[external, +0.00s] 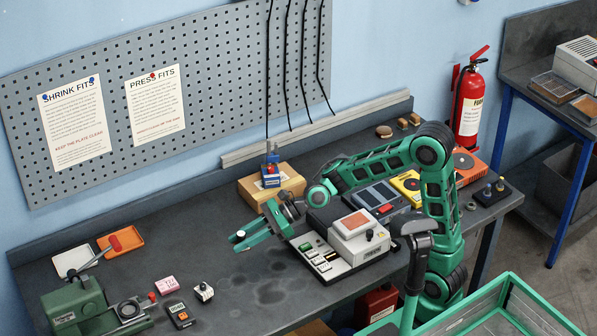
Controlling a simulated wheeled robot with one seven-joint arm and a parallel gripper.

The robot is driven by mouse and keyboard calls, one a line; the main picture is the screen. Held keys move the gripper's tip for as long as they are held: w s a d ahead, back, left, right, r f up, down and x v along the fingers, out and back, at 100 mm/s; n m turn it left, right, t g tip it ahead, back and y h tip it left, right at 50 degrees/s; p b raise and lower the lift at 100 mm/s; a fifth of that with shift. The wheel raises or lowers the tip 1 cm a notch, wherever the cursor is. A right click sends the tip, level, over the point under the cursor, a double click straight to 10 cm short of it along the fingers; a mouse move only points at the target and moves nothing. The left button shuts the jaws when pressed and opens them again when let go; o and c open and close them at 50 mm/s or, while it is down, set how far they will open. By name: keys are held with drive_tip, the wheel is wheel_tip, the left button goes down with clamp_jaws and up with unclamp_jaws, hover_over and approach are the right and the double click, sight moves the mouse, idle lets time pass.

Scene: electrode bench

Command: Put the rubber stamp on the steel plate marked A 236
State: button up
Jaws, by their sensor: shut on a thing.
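My gripper (238,241) is over the middle of the dark bench, left of the grey-and-white keyed unit. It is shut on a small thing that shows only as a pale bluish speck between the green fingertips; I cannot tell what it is. I cannot pick out the rubber stamp for certain. No marking A 236 can be read in this view, so I cannot tell which surface is that steel plate. The keyed unit (316,258) has several small labelled keys, and a pale box with an orange top (354,222) stands on it.
A wooden block (290,183) with a blue device stands behind my gripper. At the left are a green machine (76,308), an orange tray (127,240), a pink block (167,284), a dark meter (180,314) and a small white box (204,292). Bench between is clear.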

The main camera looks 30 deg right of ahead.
drive_tip(key=w+d+m+t+h, duration=0.3)
drive_tip(key=w+d+m+t, duration=0.25)
drive_tip(key=w+d, duration=1.4)
drive_tip(key=w+d+m+t+h, duration=0.1)
drive_tip(key=w+d+m+h, duration=0.15)
drive_tip(key=d, duration=0.75)
drive_tip(key=w+d+m+t+h, duration=0.15)
drive_tip(key=w+d, duration=0.25)
drive_tip(key=d, duration=0.6)
drive_tip(key=w+d+m+t+h, duration=0.15)
drive_tip(key=w+d, duration=0.25)
drive_tip(key=d, duration=0.6)
drive_tip(key=w+d+f, duration=0.1)
drive_tip(key=d+f, duration=0.2)
drive_tip(key=f, duration=0.1)
drive_tip(key=w+d+f, duration=0.1)
drive_tip(key=d+f, duration=0.2)
drive_tip(key=f, duration=0.1)
drive_tip(key=w+d+f, duration=0.1)
drive_tip(key=d+f, duration=0.3)
drive_tip(key=shift+w, duration=0.25)
drive_tip(key=shift+w+d+f, duration=0.1)
drive_tip(key=shift+d+f, duration=0.15)
drive_tip(key=shift+d, duration=0.2)
drive_tip(key=shift+f, duration=2)
